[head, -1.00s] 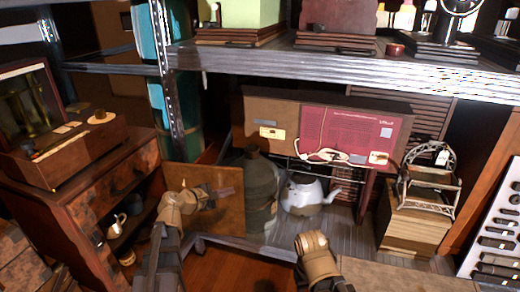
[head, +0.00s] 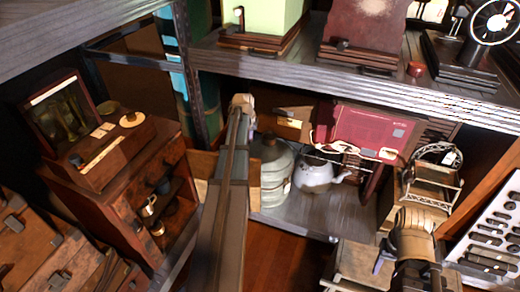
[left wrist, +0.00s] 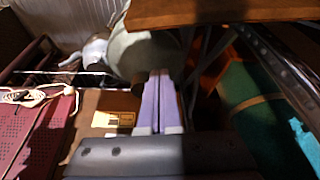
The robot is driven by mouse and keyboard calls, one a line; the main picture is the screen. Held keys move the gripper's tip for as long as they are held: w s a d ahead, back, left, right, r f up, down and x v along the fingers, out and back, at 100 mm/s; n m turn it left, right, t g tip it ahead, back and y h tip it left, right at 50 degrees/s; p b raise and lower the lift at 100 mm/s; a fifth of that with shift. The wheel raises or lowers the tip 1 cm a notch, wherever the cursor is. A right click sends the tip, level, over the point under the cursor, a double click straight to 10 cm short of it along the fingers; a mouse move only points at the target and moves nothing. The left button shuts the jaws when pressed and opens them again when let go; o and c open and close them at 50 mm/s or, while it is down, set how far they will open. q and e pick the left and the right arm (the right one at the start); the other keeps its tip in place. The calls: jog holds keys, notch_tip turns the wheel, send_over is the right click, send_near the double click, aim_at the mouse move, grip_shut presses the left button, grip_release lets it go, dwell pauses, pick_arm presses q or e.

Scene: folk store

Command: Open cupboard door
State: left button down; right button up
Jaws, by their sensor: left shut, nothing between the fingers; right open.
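The dark wooden cupboard (head: 110,195) stands at the left in the head view, its compartment with mugs (head: 150,207) exposed. A tan wooden panel (head: 201,165), apparently its door, stands out from the right edge of the opening, mostly hidden behind my left arm. A brown panel also shows at the top of the left wrist view (left wrist: 220,12). My left gripper (head: 245,104) reaches past the panel; its jaws are hard to see there. In the left wrist view its purple fingers (left wrist: 160,100) are together and empty. My right gripper (head: 412,255) is open at the lower right, away from the cupboard.
A glass jug (head: 275,165) and a white kettle (head: 318,173) stand on the lower shelf. A red box (head: 370,130) is above them, under the metal shelf edge (head: 300,62). A wire rack (head: 432,175) is at the right. Bare floor (head: 285,262) shows between my arms.

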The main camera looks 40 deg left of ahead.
aim_at(251, 166)
pick_arm(q)
jog(key=b+x, duration=1)
jog(key=x, duration=0.1)
jog(key=s, duration=0.1)
jog(key=s+d, duration=0.2)
jog(key=s, duration=0.1)
jog(key=shift+r+p, duration=0.3)
jog(key=shift+r, duration=0.1)
jog(key=s+d, duration=0.3)
jog(key=s, duration=0.4)
jog(key=shift+w, duration=0.15)
jog(key=w, duration=0.4)
jog(key=shift+a, duration=0.15)
jog(key=a+p+v, duration=0.1)
jog(key=p+v, duration=0.8)
jog(key=v, duration=0.1)
jog(key=shift+s, duration=0.35)
